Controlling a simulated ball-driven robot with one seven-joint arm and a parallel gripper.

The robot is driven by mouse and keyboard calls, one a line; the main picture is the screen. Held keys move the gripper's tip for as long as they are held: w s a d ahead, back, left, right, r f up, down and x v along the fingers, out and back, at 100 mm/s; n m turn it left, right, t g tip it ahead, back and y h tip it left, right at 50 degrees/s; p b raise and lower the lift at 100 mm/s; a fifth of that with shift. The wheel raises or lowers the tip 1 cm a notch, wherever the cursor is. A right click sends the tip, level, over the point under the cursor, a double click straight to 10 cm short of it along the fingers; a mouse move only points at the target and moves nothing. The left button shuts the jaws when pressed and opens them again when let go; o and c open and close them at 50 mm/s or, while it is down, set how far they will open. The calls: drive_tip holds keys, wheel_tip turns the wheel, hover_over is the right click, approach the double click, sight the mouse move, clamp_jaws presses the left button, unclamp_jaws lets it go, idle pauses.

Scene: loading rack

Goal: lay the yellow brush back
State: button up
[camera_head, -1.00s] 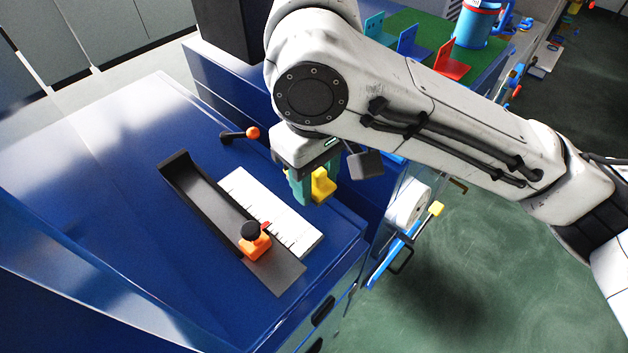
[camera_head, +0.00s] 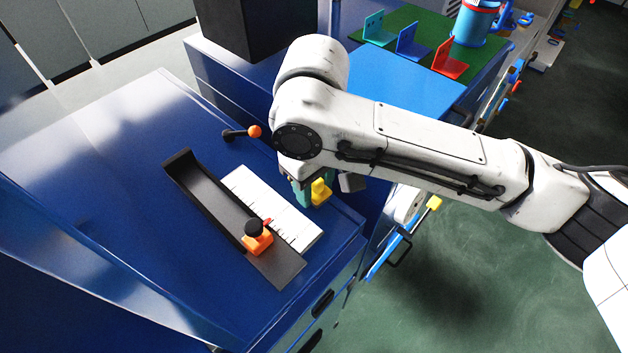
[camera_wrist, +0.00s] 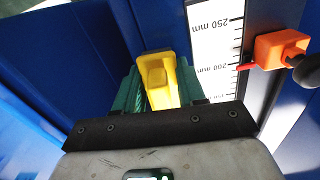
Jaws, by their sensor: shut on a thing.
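My gripper (camera_head: 310,193) has teal fingers and is shut on a yellow piece (camera_head: 321,191). The piece looks like a small L-shaped bracket; I see no bristles on it. In the wrist view the yellow piece (camera_wrist: 160,80) stands between the two teal fingers (camera_wrist: 160,92). It is low over the blue cabinet top, to the right of the white ruler (camera_head: 272,208) in the head view. I cannot tell whether it touches the top. No separate yellow brush can be made out.
A black channel (camera_head: 215,200) with an orange slider (camera_head: 257,238) lies beside the ruler. An orange-tipped lever (camera_head: 254,131) stands behind. The cabinet's left top is clear.

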drive_tip(key=shift+f, duration=0.4)
drive_tip(key=o, duration=1.1)
drive_tip(key=shift+r+b, duration=0.1)
drive_tip(key=shift+b, duration=0.55)
